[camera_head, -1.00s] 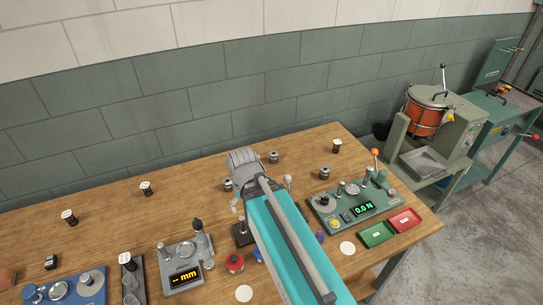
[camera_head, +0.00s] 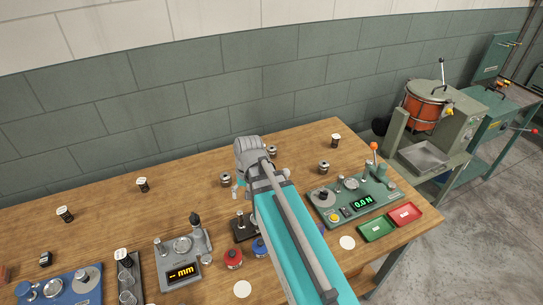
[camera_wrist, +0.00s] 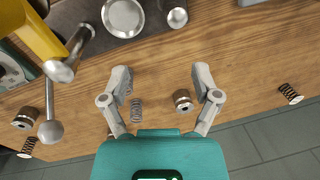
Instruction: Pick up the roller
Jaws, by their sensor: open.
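Several small grooved metal rollers stand on the wooden bench. In the wrist view one roller (camera_wrist: 182,100) shows between my fingers, nearer the right one; another roller (camera_wrist: 25,118) is at the far left. In the head view rollers stand behind my wrist (camera_head: 272,150), left of it (camera_head: 225,180) and right of it (camera_head: 323,167). My gripper (camera_wrist: 161,75) is open, with its fingers wide apart and nothing held. Its height above the bench is hard to tell. In the head view my arm hides most of the gripper.
Dark coil springs (camera_wrist: 291,93) stand or lie around; one spring (camera_wrist: 136,108) is beside the left finger. A green force tester (camera_head: 352,200), green tray (camera_head: 377,229) and red tray (camera_head: 406,215) are at right. A grey gauge (camera_head: 183,257) stands at left. The back bench is fairly clear.

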